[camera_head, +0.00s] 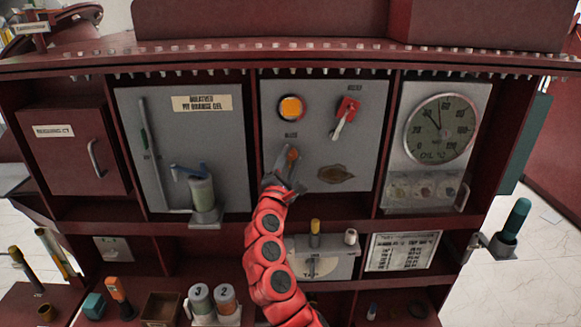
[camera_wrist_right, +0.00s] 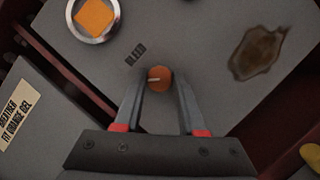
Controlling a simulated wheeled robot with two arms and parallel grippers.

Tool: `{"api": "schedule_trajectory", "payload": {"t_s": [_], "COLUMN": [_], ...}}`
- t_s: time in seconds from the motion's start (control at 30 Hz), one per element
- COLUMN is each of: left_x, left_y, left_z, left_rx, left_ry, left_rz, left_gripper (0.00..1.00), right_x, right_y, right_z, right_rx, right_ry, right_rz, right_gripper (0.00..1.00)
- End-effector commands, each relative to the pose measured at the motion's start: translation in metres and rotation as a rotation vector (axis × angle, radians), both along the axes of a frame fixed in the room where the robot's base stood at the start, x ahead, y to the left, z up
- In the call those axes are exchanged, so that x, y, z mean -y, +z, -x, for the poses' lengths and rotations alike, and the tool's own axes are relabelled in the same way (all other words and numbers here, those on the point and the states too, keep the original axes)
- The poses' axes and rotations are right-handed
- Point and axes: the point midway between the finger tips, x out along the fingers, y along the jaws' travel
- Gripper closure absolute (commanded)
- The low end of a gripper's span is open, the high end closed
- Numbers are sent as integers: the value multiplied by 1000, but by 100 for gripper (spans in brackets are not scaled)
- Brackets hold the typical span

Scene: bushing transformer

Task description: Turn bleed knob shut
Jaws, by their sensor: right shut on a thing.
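The bleed knob (camera_head: 292,154) is a small orange round knob on the grey middle panel (camera_head: 345,105), below a round orange sight glass (camera_head: 291,108). In the right wrist view the knob (camera_wrist_right: 159,78) has a pale line on its face, close to horizontal, and the label BLEED lies beside it. My right gripper (camera_head: 286,168) reaches up from below and is shut on the knob, with one finger (camera_wrist_right: 159,88) on each side of it. My left gripper is not in view.
A red lever switch (camera_head: 346,110) sits right of the sight glass. A brown oil stain (camera_head: 335,174) marks the panel. An oil dial (camera_head: 440,130) is on the right panel. A holder with a grey cylinder (camera_head: 203,195) juts from the left panel. Shelves below hold tools.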

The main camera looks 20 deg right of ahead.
Motion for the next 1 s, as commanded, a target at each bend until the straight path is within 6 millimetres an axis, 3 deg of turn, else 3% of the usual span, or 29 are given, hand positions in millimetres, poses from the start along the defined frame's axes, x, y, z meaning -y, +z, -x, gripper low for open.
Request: {"api": "schedule_trajectory", "payload": {"t_s": [0.5, 1.0], "left_x": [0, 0], "left_y": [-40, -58], "left_z": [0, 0], "left_rx": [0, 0], "left_ry": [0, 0], "left_rz": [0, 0], "left_gripper": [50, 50], "right_x": [-1, -1], "right_y": [0, 2], "right_z": [0, 0], "right_rx": [137, 219], "right_ry": [1, -1], "right_rz": [-465, -762], "right_gripper": [100, 100]}}
